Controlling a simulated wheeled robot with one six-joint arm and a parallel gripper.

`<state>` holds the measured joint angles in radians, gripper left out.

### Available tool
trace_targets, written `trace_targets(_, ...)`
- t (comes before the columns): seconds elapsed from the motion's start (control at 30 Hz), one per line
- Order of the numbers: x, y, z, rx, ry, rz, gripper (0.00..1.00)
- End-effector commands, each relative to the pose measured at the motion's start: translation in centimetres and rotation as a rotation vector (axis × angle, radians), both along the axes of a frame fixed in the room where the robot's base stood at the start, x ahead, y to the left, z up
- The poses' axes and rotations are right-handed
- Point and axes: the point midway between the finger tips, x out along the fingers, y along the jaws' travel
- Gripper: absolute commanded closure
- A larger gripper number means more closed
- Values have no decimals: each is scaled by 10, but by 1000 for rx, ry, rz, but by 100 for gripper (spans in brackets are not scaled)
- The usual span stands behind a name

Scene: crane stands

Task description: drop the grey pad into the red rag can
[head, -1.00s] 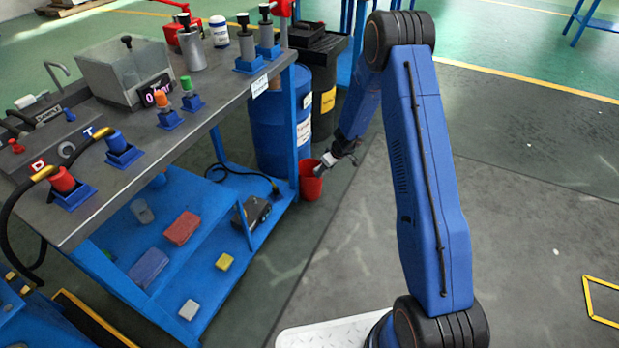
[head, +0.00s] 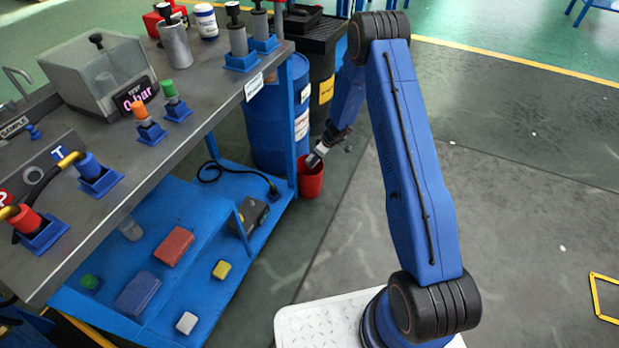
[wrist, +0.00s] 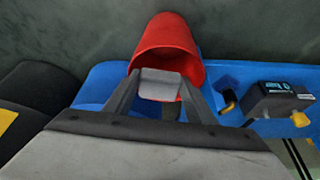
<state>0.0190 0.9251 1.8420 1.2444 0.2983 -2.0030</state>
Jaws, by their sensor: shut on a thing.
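The red rag can (head: 311,181) stands on the floor by the end of the blue bench. In the wrist view the can (wrist: 167,42) lies straight ahead, and its open mouth faces my gripper. My gripper (wrist: 163,90) is shut on the grey pad (wrist: 162,80), which is held between the two fingertips. The pad overlaps the can's mouth in that view; I cannot tell how far inside the rim it is. In the head view my gripper (head: 319,153) is just above the can's rim, and the pad is too small there to make out clearly.
A blue drum (head: 266,130) and a black bin (head: 322,65) stand just behind the can. The bench's blue lower shelf (head: 205,215) holds several coloured blocks and a black box (head: 252,214). Open floor (head: 520,190) lies to the right.

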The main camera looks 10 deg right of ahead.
Motion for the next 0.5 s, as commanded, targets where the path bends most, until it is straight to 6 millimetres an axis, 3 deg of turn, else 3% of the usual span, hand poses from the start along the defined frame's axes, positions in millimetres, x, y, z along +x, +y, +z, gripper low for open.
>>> trace_targets(0.2, 0, 0, -14, 0, 0, 1, 71)
trace_targets(0.5, 0, 0, -17, -1, -1, 0, 71)
